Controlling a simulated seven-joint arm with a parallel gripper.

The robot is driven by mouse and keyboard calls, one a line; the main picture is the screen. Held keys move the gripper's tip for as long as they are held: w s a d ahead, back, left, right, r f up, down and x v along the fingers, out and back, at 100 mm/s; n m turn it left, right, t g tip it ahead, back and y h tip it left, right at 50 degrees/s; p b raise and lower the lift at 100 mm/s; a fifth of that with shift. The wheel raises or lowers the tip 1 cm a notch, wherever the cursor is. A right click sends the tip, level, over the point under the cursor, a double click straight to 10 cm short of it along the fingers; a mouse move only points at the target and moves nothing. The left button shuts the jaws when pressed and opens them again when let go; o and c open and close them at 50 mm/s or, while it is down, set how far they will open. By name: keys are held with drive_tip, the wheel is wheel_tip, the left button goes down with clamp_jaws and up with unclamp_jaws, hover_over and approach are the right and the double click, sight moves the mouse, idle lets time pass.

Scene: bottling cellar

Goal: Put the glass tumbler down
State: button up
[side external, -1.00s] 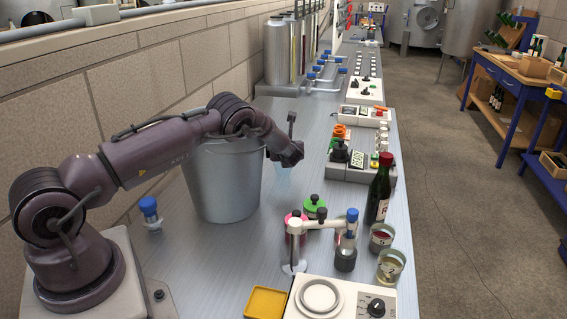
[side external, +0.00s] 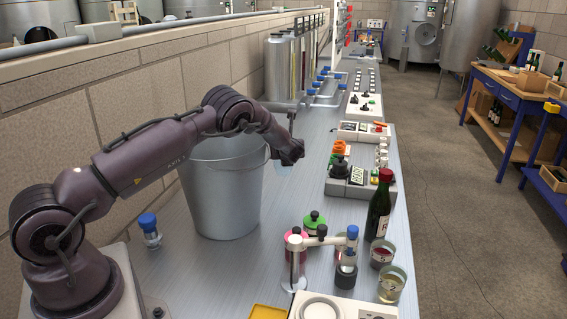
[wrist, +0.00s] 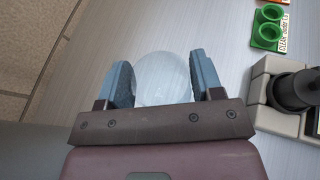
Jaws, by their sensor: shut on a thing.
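The clear, faintly blue glass tumbler (wrist: 163,78) sits between the two blue-padded fingers of my gripper (wrist: 160,70) in the wrist view. The fingers are shut on its sides, and its round outline shows against the grey bench top. In the side external view my gripper (side external: 284,164) is just right of the metal bucket's rim. The tumbler shows there only as a pale patch (side external: 282,168) below the gripper, partly hidden by it. I cannot tell whether its base touches the bench (side external: 290,205).
The metal bucket (side external: 222,195) stands close on the left. A control box with a black knob (side external: 345,184) stands to the right. Bare bench lies between bucket and box.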

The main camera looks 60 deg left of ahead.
drive_tip(key=w+d+r+m+t+h, duration=0.1)
drive_tip(key=d+r, duration=0.3)
drive_tip(key=d, duration=0.4)
drive_tip(key=d+r+m+t, duration=0.1)
drive_tip(key=d+r, duration=0.4)
drive_tip(key=d, duration=0.3)
drive_tip(key=s+d+f+n+g+y, duration=0.15)
drive_tip(key=s+d, duration=0.35)
drive_tip(key=s, duration=0.8)
drive_tip(key=shift+n+g+h, duration=0.25)
drive_tip(key=w+a+f, duration=0.1)
drive_tip(key=w+f, duration=0.3)
drive_tip(key=w+a+f, duration=0.1)
drive_tip(key=w+f, duration=0.3)
drive_tip(key=w, duration=0.1)
drive_tip(key=w+a+f, duration=0.2)
drive_tip(key=w+f, duration=0.2)
drive_tip(key=f, duration=0.1)
drive_tip(key=shift+w, duration=0.2)
